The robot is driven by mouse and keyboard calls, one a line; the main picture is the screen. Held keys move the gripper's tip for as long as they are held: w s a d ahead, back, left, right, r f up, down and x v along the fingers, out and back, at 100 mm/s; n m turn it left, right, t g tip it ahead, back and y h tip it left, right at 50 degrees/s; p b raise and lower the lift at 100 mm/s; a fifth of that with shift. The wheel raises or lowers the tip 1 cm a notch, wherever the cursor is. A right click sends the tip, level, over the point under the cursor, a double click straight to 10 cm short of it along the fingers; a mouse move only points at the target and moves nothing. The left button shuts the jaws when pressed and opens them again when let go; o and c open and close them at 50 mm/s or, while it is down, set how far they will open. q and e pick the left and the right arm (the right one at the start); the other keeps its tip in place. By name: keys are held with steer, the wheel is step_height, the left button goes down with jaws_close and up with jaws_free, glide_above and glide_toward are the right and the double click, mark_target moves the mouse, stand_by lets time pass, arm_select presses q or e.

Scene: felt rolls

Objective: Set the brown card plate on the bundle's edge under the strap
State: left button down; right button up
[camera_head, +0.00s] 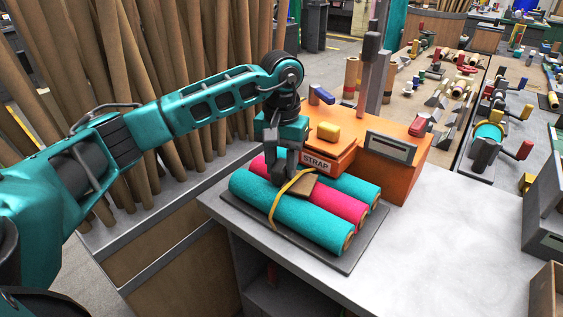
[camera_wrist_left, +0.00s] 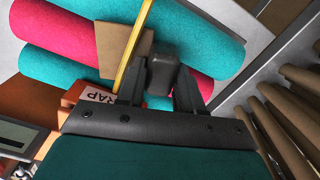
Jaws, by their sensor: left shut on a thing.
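The bundle has two teal felt rolls (camera_head: 290,215) and a pink roll (camera_head: 342,205) between them, lying on a dark flat base (camera_head: 345,262). A yellow strap (camera_head: 281,198) crosses over the bundle. The brown card plate (camera_head: 302,187) lies on top of the rolls; in the left wrist view the card plate (camera_wrist_left: 108,50) has the strap (camera_wrist_left: 134,48) running across it. My right gripper is not in view.
An orange machine (camera_head: 388,163) with a STRAP label (camera_head: 316,165) and a yellow knob (camera_head: 328,132) stands right behind the bundle. The grey table (camera_head: 440,240) is clear to the right. Upright brown tubes (camera_head: 150,80) stand beyond the left edge.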

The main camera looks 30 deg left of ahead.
mark_target(281, 162)
arm_select(q)
steer(key=shift+f, duration=0.45)
steer(key=c, duration=0.7)
jaws_free()
steer(key=shift+o, duration=0.2)
step_height(281, 162, up, 13)
steer(key=shift+p, duration=0.35)
